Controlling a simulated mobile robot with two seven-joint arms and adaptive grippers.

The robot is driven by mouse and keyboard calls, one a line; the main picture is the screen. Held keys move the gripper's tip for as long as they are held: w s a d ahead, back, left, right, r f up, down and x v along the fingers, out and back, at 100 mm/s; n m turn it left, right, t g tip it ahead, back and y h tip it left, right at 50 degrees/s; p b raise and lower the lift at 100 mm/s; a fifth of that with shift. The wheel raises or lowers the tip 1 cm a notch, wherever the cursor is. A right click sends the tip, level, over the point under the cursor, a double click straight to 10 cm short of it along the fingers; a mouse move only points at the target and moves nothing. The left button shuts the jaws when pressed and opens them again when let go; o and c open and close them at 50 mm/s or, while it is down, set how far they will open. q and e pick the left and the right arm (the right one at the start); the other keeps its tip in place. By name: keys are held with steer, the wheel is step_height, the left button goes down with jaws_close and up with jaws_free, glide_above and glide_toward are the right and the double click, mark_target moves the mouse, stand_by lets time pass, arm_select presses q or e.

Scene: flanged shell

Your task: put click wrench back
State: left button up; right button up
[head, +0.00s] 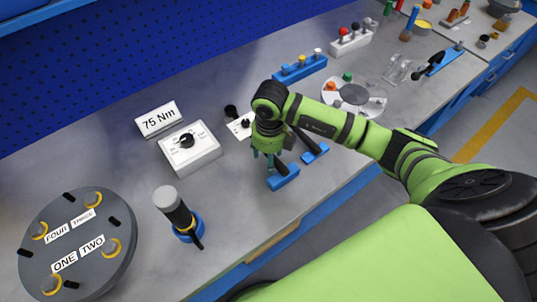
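My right gripper (264,160) points down over the bench, at the left end of a blue cradle (285,180). Its fingertips are small and partly in front of one another, so I cannot tell whether they are open or shut on something. A dark bar, perhaps the click wrench (281,168), shows just right of the fingers at this cradle; the gripper hides part of it. Another dark bar (306,140) runs down to a second blue block (316,153) just to the right. My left gripper is not in view.
A grey flanged disc (78,245) with numbered labels lies at the lower left. A grey-topped black tool stands in a blue holder (188,232). A white dial box (190,150) and a "75 Nm" sign (158,120) stand behind. A round tray (372,107) lies beyond my arm.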

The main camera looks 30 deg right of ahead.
steer(key=shift+r, duration=0.2)
steer(key=shift+w+r, duration=0.1)
steer(key=shift+r, duration=0.2)
step_height(320, 180, up, 11)
steer(key=b, duration=0.2)
steer(key=shift+s+b, duration=0.3)
steer(key=shift+b, duration=0.05)
steer(key=shift+r, duration=0.1)
